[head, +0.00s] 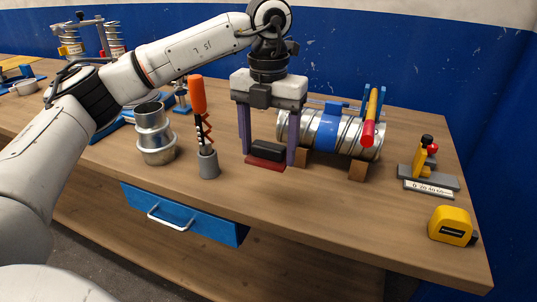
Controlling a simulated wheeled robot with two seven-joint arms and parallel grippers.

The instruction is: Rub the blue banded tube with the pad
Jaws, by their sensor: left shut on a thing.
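The tube (359,140) is a silver spiral duct with a blue band (328,127), lying level on wooden blocks at the right of the bench. The pad (266,158) is dark on top with a red underside. My left gripper (268,155) points down with its two purple fingers on either side of the pad, shut on it. It holds the pad low, in front of the tube's left end. Whether the pad touches the bench is hard to tell. The pad looks apart from the blue band. My right gripper is not in view.
A red and yellow handled tool (371,118) stands at the tube. A grey holder with an orange-handled tool (198,95) and silver duct fittings (155,135) stand left. A gauge block (428,175) and yellow tape measure (451,226) lie right. The front middle bench is clear.

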